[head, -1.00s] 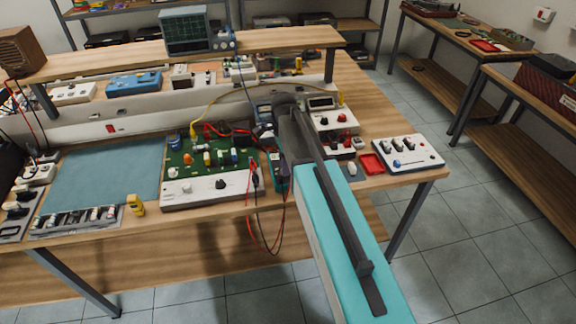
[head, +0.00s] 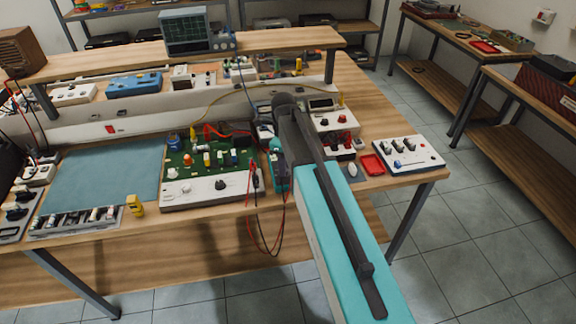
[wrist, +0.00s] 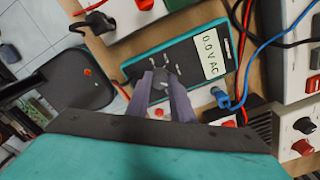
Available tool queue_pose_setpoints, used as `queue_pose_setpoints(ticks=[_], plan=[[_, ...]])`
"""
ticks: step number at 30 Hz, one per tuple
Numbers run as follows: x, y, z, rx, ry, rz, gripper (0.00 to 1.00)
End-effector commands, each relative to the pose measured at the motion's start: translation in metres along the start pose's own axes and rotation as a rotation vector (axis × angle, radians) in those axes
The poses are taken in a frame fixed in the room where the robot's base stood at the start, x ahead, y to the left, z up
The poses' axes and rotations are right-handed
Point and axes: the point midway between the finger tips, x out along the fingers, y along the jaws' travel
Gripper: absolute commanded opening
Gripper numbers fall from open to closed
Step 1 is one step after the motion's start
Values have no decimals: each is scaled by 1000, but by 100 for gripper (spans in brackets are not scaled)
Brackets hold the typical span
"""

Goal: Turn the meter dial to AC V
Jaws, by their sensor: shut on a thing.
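The meter (wrist: 182,58) is a dark-faced, teal-edged handheld unit lying on the wooden bench, tilted in the wrist view. Its pale display (wrist: 211,53) reads "0.0 V AC". My gripper (wrist: 161,80) is over the meter's face, its two purple-grey fingers closed on the round dark dial (wrist: 161,77). The fingers partly cover the dial, and I cannot make out its pointer. In the head view only part of the meter's teal side (head: 278,171) shows beside my arm; the dial and fingertips are hidden behind the arm.
Red and blue leads (wrist: 237,85) run close to the meter's display end. A green circuit board (head: 210,160) stands left of it. Red-knobbed boxes (head: 341,147) and a white switch panel (head: 405,152) stand right. A blue mat (head: 100,172) is clear.

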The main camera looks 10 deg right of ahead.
Motion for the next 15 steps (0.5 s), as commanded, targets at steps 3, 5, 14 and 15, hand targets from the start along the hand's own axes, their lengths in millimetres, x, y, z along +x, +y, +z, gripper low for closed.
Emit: queue_pose_setpoints(ticks=[3,5,14,15], plan=[[0,1,0,4,0,3,0],[0,1,0,4,0,3,0],[0,1,0,3,0,2,39],[0,1,0,3,0,2,39]])
